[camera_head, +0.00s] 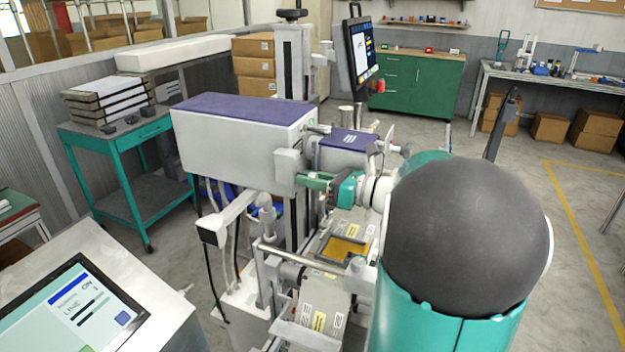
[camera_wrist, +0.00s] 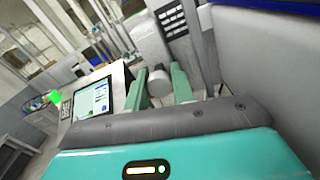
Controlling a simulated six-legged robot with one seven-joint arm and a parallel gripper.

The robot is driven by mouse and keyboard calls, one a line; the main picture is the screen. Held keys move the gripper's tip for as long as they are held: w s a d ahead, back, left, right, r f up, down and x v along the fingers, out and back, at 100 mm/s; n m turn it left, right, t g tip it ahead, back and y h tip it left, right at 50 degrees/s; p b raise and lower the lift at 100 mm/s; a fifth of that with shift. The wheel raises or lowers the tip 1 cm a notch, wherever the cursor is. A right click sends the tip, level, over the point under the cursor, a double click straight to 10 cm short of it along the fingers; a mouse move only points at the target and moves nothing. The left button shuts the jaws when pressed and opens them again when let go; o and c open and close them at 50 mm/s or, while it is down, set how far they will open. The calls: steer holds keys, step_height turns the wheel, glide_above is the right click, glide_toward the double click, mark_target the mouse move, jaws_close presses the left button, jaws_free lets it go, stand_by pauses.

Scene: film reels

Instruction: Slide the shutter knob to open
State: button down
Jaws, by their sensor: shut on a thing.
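The shutter knob (camera_wrist: 158,83) is a grey round cylinder in the wrist view, sitting between my two green fingers. My gripper (camera_head: 308,180) is shut on it, at the right end of the white machine housing (camera_head: 240,140) with the purple top. My gripper also shows in the wrist view (camera_wrist: 160,88), with one finger on each side of the knob. In the head view the knob is mostly hidden by the fingers and a grey block (camera_head: 288,170). The shutter itself and its track are not clear in either view.
A tilted monitor (camera_head: 360,52) stands on the machine behind my arm. Below the gripper are rollers and an amber plate (camera_head: 342,249). A console screen (camera_head: 75,312) is at front left. A teal cart (camera_head: 120,150) stands left. The floor at right is open.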

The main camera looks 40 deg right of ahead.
mark_target(297, 163)
step_height(297, 163, up, 3)
steer(key=shift+r, duration=0.1)
steer(key=c, duration=1.2)
jaws_free()
steer(key=shift+o, duration=0.2)
steer(key=shift+s, duration=0.1)
steer(key=v, duration=1.3)
steer(key=shift+s+d, duration=0.15)
steer(key=shift+s, duration=0.15)
